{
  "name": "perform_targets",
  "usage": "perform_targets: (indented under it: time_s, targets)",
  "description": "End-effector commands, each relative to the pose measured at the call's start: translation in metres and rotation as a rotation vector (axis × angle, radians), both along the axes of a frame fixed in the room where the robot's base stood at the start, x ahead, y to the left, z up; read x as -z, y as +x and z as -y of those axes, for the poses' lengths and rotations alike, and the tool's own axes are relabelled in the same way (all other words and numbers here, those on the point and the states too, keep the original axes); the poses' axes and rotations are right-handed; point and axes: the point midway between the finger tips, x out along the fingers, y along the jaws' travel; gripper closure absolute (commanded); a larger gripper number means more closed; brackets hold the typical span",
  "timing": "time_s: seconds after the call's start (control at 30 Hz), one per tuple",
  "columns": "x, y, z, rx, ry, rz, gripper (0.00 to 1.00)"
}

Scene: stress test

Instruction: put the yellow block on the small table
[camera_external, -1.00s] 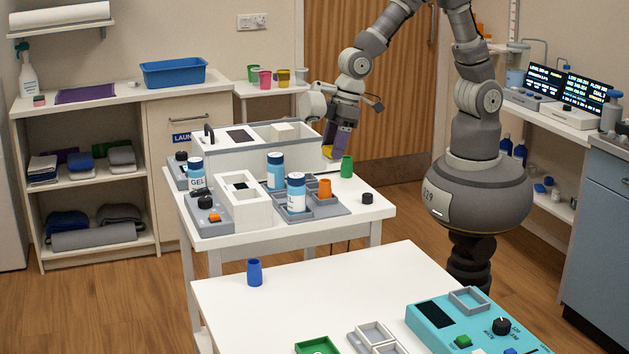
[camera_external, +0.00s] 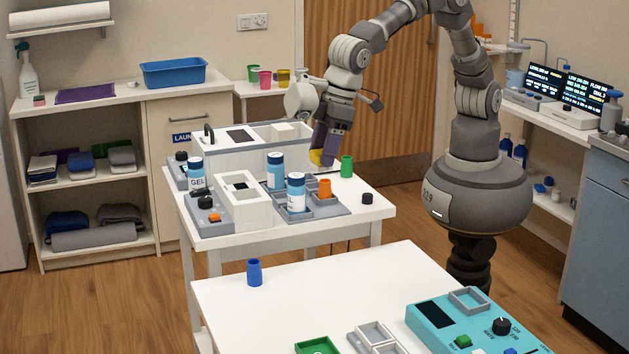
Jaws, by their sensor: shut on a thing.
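My gripper (camera_external: 326,155) is shut on the yellow block (camera_external: 316,157), which shows as a small yellow patch at the left of the fingers. The fingers point down beside the right end of the white machine on the middle table. The fingers hide part of the block. I cannot tell whether the block touches anything below it. A small white table (camera_external: 243,90) stands against the back wall, left of the door, with several coloured cups on it. My arm hides its right part.
The front table (camera_external: 330,290) has a blue cup (camera_external: 254,272), a teal device (camera_external: 425,316) and much bare top.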

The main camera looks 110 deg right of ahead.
Motion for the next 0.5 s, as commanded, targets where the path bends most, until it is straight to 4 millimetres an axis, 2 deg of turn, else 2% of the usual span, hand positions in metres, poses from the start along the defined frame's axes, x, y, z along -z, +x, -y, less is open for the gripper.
perform_targets:
  time_s: [0.03, 0.1, 0.2, 0.3, 0.5]
  targets:
    - [0.003, 0.005, -0.037, -0.012, -0.004, 0.000, 0.86]
    - [0.004, 0.007, -0.081, -0.009, -0.010, 0.000, 0.86]
    - [0.006, 0.003, -0.133, -0.006, -0.016, 0.001, 0.86]
    - [0.007, -0.005, -0.173, -0.001, -0.020, 0.001, 0.86]
    - [0.010, -0.023, -0.227, 0.005, -0.026, 0.000, 0.86]
